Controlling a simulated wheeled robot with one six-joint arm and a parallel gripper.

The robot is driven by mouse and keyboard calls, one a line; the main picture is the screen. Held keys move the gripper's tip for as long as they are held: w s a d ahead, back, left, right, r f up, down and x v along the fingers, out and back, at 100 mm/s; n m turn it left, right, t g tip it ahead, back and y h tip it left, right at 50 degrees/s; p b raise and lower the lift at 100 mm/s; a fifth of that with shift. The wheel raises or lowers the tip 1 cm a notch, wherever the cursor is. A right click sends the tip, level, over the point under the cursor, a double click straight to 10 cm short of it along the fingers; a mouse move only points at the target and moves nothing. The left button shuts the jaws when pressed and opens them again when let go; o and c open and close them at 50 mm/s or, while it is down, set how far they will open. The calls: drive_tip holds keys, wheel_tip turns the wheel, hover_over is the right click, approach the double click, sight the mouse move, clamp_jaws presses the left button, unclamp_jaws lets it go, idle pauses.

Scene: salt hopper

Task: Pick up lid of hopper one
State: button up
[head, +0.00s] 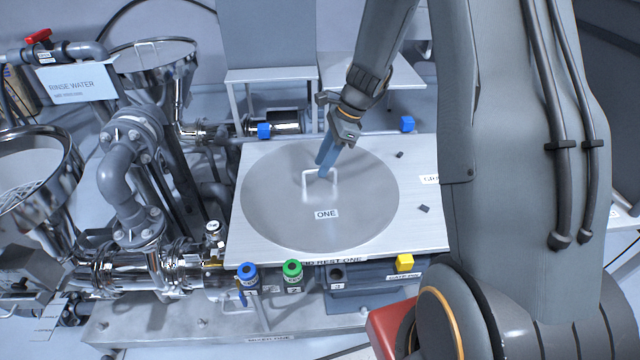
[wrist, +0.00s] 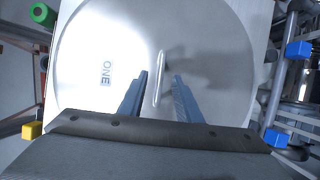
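The lid of hopper one (head: 285,205) is a round grey metal disc labelled ONE, lying flat on a pale rectangular plate (head: 420,225). A light wire handle (head: 307,181) stands up near its middle. My gripper (head: 325,168) is over the lid at the handle, with its blue fingers pointing down. In the wrist view the fingers (wrist: 158,92) are apart, one on each side of the handle (wrist: 158,80), with visible gaps. The lid (wrist: 90,50) fills most of that view. I cannot tell exactly how far down the handle the fingertips reach.
An open metal hopper (head: 150,55) stands at the back left, near a RINSE WATER sign (head: 75,83). Grey pipes (head: 125,165) rise left of the plate. Blue (head: 248,275) and green (head: 292,272) caps and a yellow block (head: 404,262) line its front. Small dark bits lie on the plate's right.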

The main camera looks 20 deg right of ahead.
drive_tip(key=shift+p+x, duration=0.4)
drive_tip(key=shift+x, duration=1.25)
drive_tip(key=shift+d, duration=0.1)
clamp_jaws()
